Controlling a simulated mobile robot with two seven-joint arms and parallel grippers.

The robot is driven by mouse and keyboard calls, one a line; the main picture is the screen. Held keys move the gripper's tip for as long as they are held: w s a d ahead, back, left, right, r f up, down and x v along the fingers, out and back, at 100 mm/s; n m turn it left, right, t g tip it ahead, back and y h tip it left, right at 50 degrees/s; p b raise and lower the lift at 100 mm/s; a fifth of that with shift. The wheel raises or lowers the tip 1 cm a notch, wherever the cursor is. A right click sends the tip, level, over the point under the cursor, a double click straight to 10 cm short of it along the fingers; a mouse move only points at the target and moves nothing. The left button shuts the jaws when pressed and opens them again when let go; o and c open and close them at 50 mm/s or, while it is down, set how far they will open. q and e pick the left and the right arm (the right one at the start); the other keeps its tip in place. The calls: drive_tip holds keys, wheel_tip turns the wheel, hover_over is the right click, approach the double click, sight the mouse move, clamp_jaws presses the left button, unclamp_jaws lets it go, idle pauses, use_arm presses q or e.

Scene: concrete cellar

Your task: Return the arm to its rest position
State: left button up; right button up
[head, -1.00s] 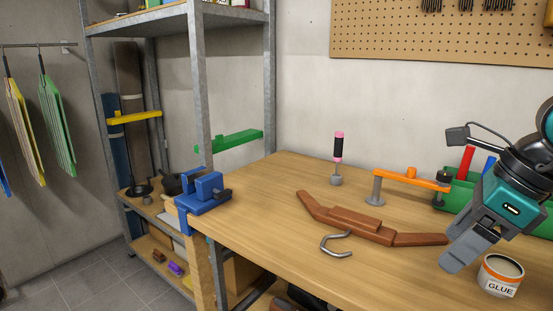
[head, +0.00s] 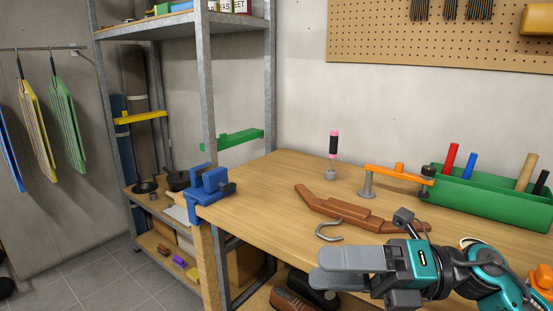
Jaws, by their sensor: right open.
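My right gripper (head: 322,268) is in the lower right of the head view, over the front edge of the workbench (head: 262,195). Its grey fingers point left, and it looks empty. The teal and black arm behind it comes in from the lower right corner. A brown wooden hanger-shaped piece (head: 345,210) lies on the bench beyond the gripper, apart from the fingers. Its bent metal hook (head: 328,236) lies on the near side. The right end of the wood is partly hidden by my gripper. My left gripper is not in view.
A green tool box (head: 490,200), an orange clamp (head: 385,172) and a pink-and-black screwdriver (head: 333,147) stand farther back. A blue vise (head: 210,195) sits at the bench's left corner, near a metal shelf (head: 207,90). Brown shoes (head: 290,302) are below the bench.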

drive_tip(key=w+d+f+m+t+h+p, duration=0.1)
drive_tip(key=w+d+f+m+t+h, duration=0.15)
drive_tip(key=f+m+t, duration=0.55)
drive_tip(key=w+d+f+m+t+h, duration=0.15)
drive_tip(key=m+t+h, duration=0.25)
drive_tip(key=m, duration=0.7)
drive_tip(key=w+d+f+m+t+h+p, duration=0.1)
drive_tip(key=d+f+m+t+h, duration=0.25)
drive_tip(key=m+t, duration=0.45)
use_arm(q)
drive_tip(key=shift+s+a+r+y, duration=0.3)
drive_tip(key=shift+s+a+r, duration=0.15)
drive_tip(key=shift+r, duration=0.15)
use_arm(e)
drive_tip(key=s+d+f+m+g+h, duration=0.1)
drive_tip(key=s+f+m+g+h, duration=0.2)
drive_tip(key=s+f+m, duration=0.3)
drive_tip(key=s+d+f+m+g+h, duration=0.1)
drive_tip(key=s+f+m+g+h, duration=0.2)
drive_tip(key=f, duration=1.1)
drive_tip(key=s+m+g, duration=0.3)
drive_tip(key=s, duration=0.1)
drive_tip(key=shift+d+f+g+h, duration=0.3)
drive_tip(key=shift+d, duration=0.05)
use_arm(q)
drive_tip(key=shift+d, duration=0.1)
